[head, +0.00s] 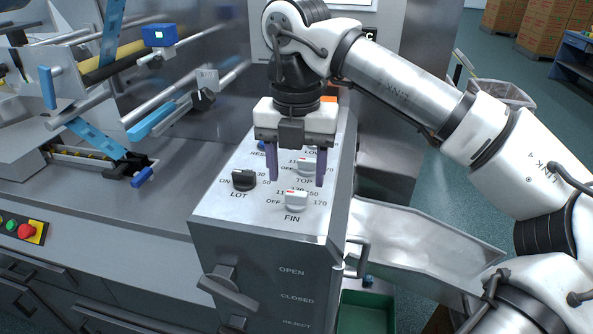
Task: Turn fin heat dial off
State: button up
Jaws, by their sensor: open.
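The fin heat dial (296,200) is a pale knob on the sloped top of the grey control box (225,205), above the label FIN. OFF is printed to its left and 170 to its right; its exact pointer setting is too small to tell. My gripper (296,182) points down with its two purple fingers apart and empty. The fingers hang above the panel, one on each side of the TOP dial (304,166) in the picture, just behind the fin dial. I cannot tell the height of the fingertips above the panel.
A black LOT knob (243,179) sits left of the fin dial. A lever handle (227,285) sticks out of the box front, by OPEN, CLOSED and REJECT. A metal chute (420,235) lies to the right, with a green bin (365,318) below. Machine rollers fill the left.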

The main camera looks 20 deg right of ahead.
aim_at(297, 193)
notch_tip(297, 193, up, 10)
jog(key=p, duration=0.6)
